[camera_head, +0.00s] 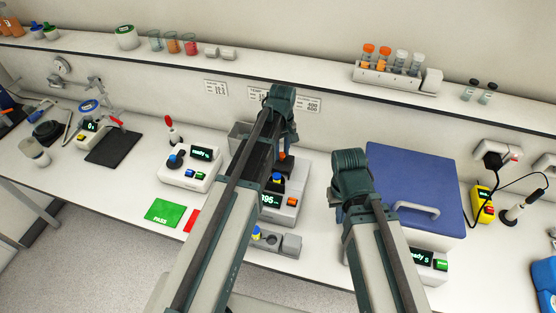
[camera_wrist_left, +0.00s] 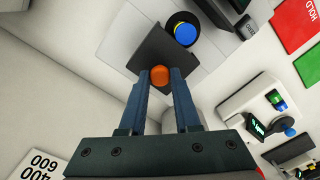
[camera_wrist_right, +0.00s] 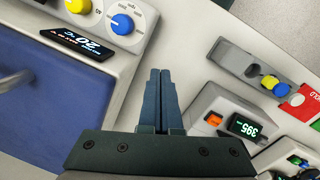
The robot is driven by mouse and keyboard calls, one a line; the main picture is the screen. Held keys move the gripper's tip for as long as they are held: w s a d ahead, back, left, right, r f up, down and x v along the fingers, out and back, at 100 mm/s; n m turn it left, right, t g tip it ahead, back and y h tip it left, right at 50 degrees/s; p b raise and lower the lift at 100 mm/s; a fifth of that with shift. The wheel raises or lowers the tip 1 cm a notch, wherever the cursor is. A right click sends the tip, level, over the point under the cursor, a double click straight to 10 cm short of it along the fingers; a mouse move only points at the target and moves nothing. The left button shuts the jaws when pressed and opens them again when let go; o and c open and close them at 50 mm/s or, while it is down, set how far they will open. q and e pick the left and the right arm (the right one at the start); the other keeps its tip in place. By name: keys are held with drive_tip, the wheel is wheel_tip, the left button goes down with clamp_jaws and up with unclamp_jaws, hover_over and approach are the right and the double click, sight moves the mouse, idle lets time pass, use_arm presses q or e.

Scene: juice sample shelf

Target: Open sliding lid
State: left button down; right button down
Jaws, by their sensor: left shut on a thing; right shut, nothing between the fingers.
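The sliding lid appears as a dark plate (camera_wrist_left: 152,52) with an orange knob (camera_wrist_left: 160,76) in the left wrist view. It sits on the light grey device with the 395 display (camera_head: 270,200). My left gripper (camera_wrist_left: 160,84) is shut on the orange knob, one finger on each side. In the head view my left arm hides much of the device and lid. My right gripper (camera_wrist_right: 160,72) is shut and empty, between the device and the blue-lidded box.
The blue-lidded box (camera_head: 405,180) with a white handle stands on the right. A grey holder (camera_head: 291,244) lies in front of the device. A green PASS card (camera_head: 165,212) and another small device (camera_head: 187,172) are to the left. A shelf with tubes runs behind.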

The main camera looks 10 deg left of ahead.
use_arm(q)
drive_tip(key=w, duration=0.2)
drive_tip(key=shift+w, duration=0.35)
drive_tip(key=shift+s, duration=0.1)
drive_tip(key=c, duration=0.6)
unclamp_jaws()
wheel_tip(320, 180, up, 14)
drive_tip(key=p, duration=1.3)
drive_tip(key=shift+p, duration=0.4)
drive_tip(key=shift+f, duration=0.15)
